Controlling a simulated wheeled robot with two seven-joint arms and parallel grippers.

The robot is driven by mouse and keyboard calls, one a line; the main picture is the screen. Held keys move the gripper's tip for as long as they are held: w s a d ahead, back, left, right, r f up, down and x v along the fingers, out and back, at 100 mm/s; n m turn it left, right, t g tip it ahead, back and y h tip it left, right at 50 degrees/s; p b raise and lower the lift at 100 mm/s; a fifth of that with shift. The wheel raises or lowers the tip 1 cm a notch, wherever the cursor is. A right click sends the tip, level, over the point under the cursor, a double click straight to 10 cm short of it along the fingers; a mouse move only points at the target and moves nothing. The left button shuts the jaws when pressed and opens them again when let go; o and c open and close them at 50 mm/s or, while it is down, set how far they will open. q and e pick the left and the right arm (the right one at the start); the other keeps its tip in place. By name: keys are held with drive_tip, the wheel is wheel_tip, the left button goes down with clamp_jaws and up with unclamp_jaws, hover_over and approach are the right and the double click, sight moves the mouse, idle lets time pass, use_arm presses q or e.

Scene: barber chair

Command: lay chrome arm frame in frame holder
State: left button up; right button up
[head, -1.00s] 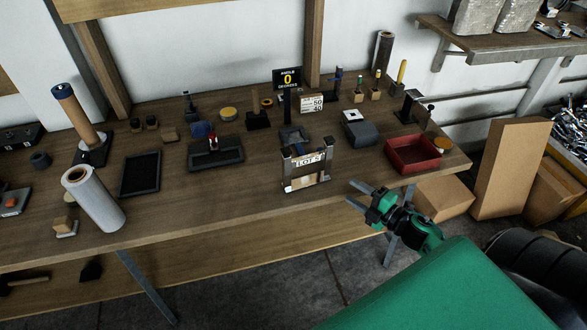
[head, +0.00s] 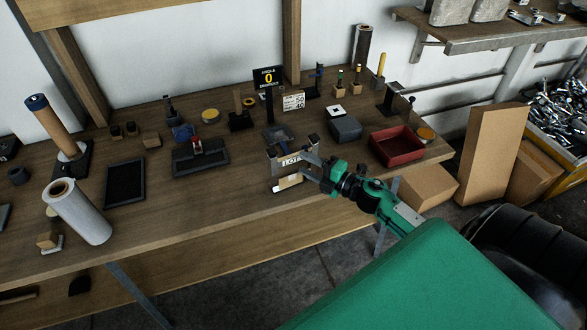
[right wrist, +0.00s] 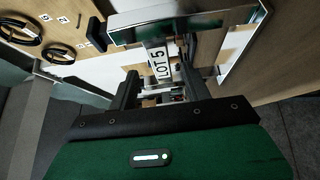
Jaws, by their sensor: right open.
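A shiny chrome frame (head: 289,183) with a white "LOT 5" tag stands at the bench's front edge between dark upright posts. I take it for the chrome arm frame. In the right wrist view its bright chrome bar (right wrist: 190,22) spans ahead of the fingers, with the tag (right wrist: 161,65) seen between them. My right gripper (head: 309,166) is open at the right side of this frame, its fingertips close to it. I cannot tell whether they touch. I cannot tell for certain which fixture is the frame holder. My left gripper is out of view.
A red tray (head: 398,148) and a grey box (head: 345,129) stand to the right. A black tray (head: 125,183), a dark tray with a red-topped part (head: 200,158) and a white roll (head: 80,213) are to the left.

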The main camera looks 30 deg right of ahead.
sight(296, 159)
drive_tip(key=shift+w+a+r+p, duration=0.1)
drive_tip(key=shift+w+a+p, duration=0.15)
drive_tip(key=shift+w, duration=0.4)
drive_tip(key=shift+p+x, duration=0.6)
drive_tip(key=shift+x, duration=1.3)
drive_tip(key=shift+d, duration=0.1)
clamp_jaws()
